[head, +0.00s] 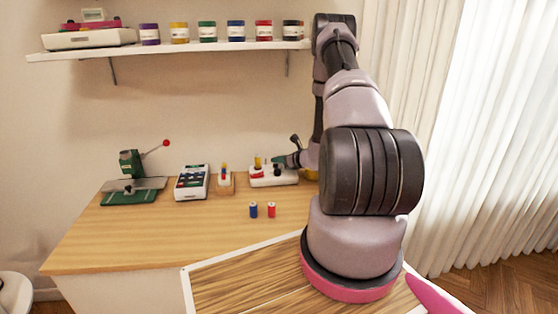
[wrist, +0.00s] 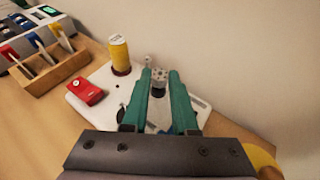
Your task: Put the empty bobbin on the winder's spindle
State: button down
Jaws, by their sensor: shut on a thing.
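The winder (wrist: 88,113) is a white base with a yellow thread spool (wrist: 120,54) and a red block (wrist: 87,91) on it. In the head view the winder (head: 262,182) stands at the back of the table. My gripper (wrist: 159,88), with teal fingers, is shut on the bobbin (wrist: 159,75), a small grey piece with holes in its face, above the right part of the winder. A small pale post shows just behind the bobbin; I cannot tell whether it is the spindle. In the head view my gripper (head: 285,161) is at the winder, and the bobbin cannot be made out.
A wooden rack with coloured tools (wrist: 48,75) stands left of the winder. A blue spool (head: 253,210) and a red spool (head: 271,210) stand in front. A white device (head: 192,182) and a green press (head: 130,190) are further left. The wall is close behind.

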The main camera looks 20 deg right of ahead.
jog(key=shift+f, duration=0.6)
dwell(0.7)
jog(key=c, duration=1)
grip_release()
jog(key=v, duration=1.1)
